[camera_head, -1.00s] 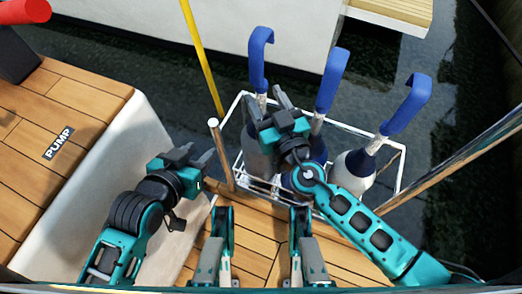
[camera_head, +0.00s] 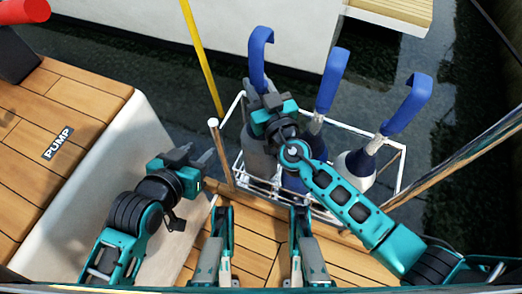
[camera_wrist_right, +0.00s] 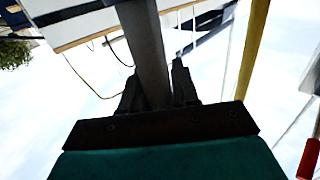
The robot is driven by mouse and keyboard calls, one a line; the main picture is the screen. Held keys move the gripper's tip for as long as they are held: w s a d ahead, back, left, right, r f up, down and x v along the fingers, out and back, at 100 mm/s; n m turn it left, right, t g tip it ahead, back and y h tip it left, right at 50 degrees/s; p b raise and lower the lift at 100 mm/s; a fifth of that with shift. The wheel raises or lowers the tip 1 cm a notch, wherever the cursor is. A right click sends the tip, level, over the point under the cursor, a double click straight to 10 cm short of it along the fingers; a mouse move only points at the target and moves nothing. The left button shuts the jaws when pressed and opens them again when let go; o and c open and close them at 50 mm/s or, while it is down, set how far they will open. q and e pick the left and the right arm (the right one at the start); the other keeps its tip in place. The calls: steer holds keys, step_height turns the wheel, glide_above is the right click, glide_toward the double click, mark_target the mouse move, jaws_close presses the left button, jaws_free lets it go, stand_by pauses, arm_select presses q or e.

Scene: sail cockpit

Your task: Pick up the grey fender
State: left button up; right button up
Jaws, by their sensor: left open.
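The grey fender (camera_head: 257,155) stands at the left of a white wire rack, its body partly hidden by my right arm. A blue strap (camera_head: 258,48) rises above it in a hook shape. My right gripper (camera_head: 268,90) is at the fender's upper end, at the foot of this strap. In the right wrist view a dark upright band (camera_wrist_right: 146,45) passes between its two fingers (camera_wrist_right: 157,88); I cannot tell whether they press on it. My left gripper (camera_head: 207,162) is open and empty, left of the rack and apart from the fender.
The white wire rack (camera_head: 402,168) also holds a dark blue fender (camera_head: 320,150) and a white and navy fender (camera_head: 355,168), each with a blue strap. A yellow pole (camera_head: 203,60) and a metal post (camera_head: 220,150) stand left of it. A rail (camera_head: 460,160) slants at the right.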

jaws_close()
steer(key=shift+r, duration=0.1)
stand_by(0.3)
